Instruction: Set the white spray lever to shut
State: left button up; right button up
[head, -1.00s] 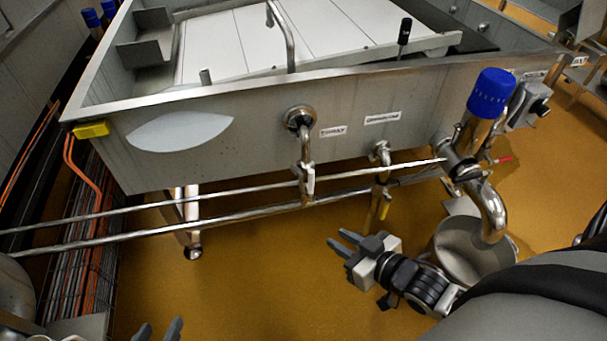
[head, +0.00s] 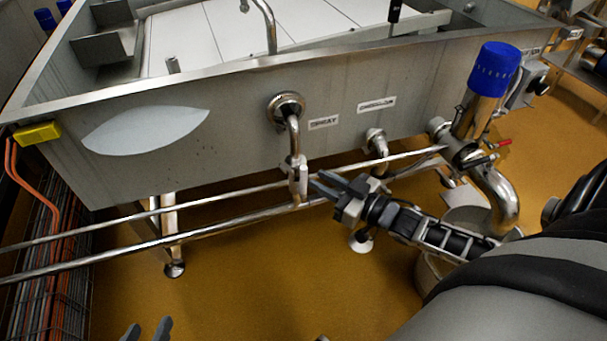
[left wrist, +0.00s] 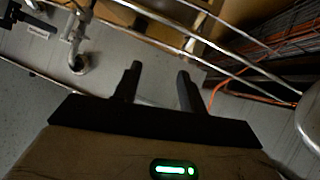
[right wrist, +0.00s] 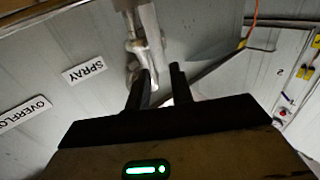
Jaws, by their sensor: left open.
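The white spray lever (head: 303,176) sits on the valve of the vertical pipe below the SPRAY label (head: 323,123) on the steel vat's front. In the right wrist view the pale lever (right wrist: 151,27) and valve are just beyond my fingers. My right gripper (head: 316,186) is open and close to the lever's right side; I cannot tell whether they touch. Its two fingers (right wrist: 158,82) stand apart in the right wrist view. My left gripper (head: 147,332) is low at the bottom edge of the head view, open and empty, far from the lever; its spread fingers (left wrist: 158,82) show in the left wrist view.
Two steel rails (head: 220,201) run past the valve below the vat (head: 225,140). Right of it are the overflow pipe (head: 376,142) and a blue-capped valve (head: 493,70). Orange cables (head: 28,205) run at the left. The yellow floor (head: 260,285) is open in front.

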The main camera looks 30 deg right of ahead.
aim_at(304, 172)
jog(key=b+x, duration=0.1)
jog(key=x, duration=0.3)
jog(key=shift+w+a, duration=0.1)
jog(key=shift+w, duration=0.15)
jog(key=shift+w+a, duration=0.25)
jog(key=shift+w, duration=0.35)
pick_arm(q)
jog(key=shift+w+d+r+t+h, duration=0.2)
jog(key=shift+r+t+h, duration=0.15)
jog(key=shift+r, duration=0.25)
pick_arm(e)
grip_shut()
pick_arm(q)
jog(key=shift+s, duration=0.1)
jog(key=shift+f, duration=0.15)
